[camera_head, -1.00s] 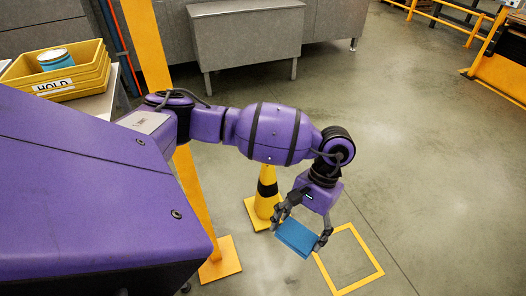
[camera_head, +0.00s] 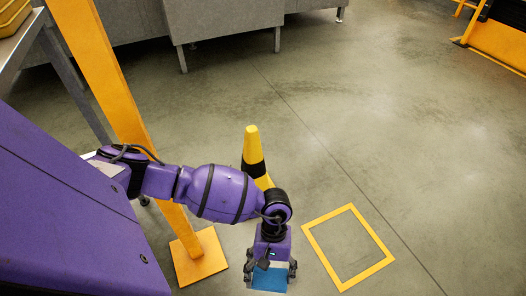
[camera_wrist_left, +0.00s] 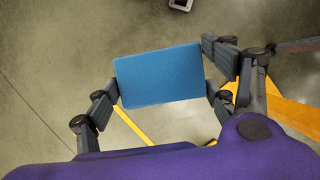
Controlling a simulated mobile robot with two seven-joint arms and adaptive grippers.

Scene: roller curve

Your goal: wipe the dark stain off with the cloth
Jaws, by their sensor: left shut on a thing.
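My left gripper (camera_head: 270,272) is shut on a flat blue block-like cloth (camera_head: 269,281) near the bottom of the head view. In the left wrist view the cloth (camera_wrist_left: 160,77) is a blue rectangle, gripped at its left and right edges by the fingers. The gripper hangs above the grey floor, left of a yellow square outline (camera_head: 306,235); its exact height is hard to tell. I cannot clearly make out a dark stain in either view. My right gripper is not in view.
A yellow cone with a black band (camera_head: 252,150) stands just behind my left wrist. An orange post on a square base (camera_head: 205,258) stands to the left. Grey cabinets (camera_head: 225,22) line the back. The floor to the right is open.

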